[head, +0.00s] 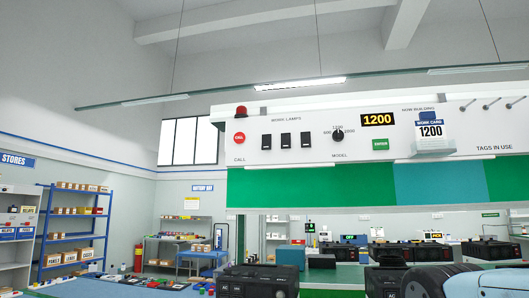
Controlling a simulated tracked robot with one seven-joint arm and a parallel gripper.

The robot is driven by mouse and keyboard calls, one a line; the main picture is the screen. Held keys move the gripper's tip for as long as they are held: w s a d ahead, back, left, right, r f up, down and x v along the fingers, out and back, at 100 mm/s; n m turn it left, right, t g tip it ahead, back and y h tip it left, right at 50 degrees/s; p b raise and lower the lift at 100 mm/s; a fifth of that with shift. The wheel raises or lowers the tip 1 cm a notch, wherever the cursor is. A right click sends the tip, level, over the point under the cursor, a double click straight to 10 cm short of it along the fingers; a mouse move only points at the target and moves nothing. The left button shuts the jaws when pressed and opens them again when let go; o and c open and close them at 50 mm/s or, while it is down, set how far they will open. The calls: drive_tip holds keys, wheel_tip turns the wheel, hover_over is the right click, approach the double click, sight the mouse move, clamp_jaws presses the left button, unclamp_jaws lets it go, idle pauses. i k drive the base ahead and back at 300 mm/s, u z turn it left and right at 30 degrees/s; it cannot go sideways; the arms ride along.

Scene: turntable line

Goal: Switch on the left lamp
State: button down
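A white control panel (345,152) hangs across the upper right of the head view. Under its label WORK LAMPS (286,119) are three black switches in a row: the left switch (266,142), the middle switch (285,141) and the right switch (305,139). Their on or off position is too small to tell. Pale strips under the panel, a left strip (290,165) and a right strip (445,159), look like lamps; I cannot tell whether they are lit. My gripper's fingers do not show.
Black units (258,281) stand below on the bench. Blue shelves (75,225) stand left.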

sight(266, 144)
drive_tip(key=z, duration=1)
drive_tip(key=i, duration=0.1)
drive_tip(key=u, duration=3.05)
drive_tip(key=i, duration=0.7)
drive_tip(key=z, duration=2)
